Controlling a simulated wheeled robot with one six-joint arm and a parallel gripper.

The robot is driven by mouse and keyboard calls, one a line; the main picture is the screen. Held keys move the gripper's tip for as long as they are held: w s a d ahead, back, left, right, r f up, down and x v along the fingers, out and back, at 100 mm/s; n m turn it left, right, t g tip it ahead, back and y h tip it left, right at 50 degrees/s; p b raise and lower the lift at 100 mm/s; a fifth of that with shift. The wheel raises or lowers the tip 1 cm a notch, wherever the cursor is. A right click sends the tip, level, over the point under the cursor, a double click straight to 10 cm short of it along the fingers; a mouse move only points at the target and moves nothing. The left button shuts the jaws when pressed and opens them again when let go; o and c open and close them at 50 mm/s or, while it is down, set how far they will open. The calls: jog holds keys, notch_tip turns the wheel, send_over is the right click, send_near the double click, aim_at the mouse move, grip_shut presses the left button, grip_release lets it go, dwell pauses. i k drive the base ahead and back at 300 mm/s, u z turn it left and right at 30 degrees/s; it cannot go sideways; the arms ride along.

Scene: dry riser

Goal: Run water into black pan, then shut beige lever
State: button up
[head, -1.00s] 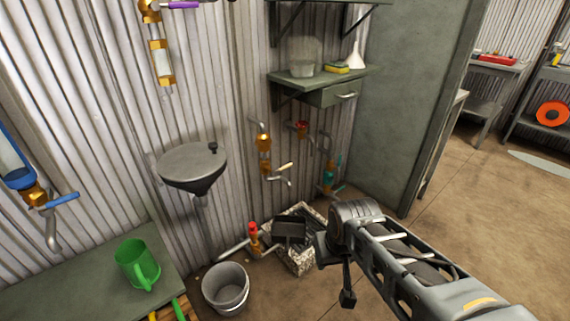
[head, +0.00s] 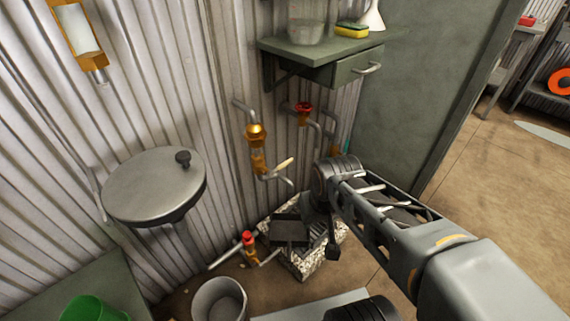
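The black pan (head: 290,233) is a dark, square-looking vessel at the speckled stone block by the wall. The beige lever (head: 284,163) sticks out to the right from a brass valve with a spout (head: 288,181), on the wall above the pan. My gripper (head: 325,235) points down at the pan's right side, below and right of the beige lever. My arm and wrist hide part of it. I cannot tell whether its fingers are apart or closed, or whether they touch the pan. No water shows at the spout.
A red-topped valve (head: 247,238) and a grey bucket (head: 219,299) stand left of the stone block (head: 303,266). A red-handled wall valve (head: 304,108) is right of the beige one. A shelf with a drawer (head: 350,69) overhangs.

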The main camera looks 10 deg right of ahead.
aim_at(285, 164)
jog(key=u, duration=0.55)
jog(key=k, duration=1.3)
jog(key=z, duration=0.15)
jog(key=i, duration=0.6)
jog(key=z, duration=0.6)
jog(key=i, duration=1)
jog(key=u, duration=0.6)
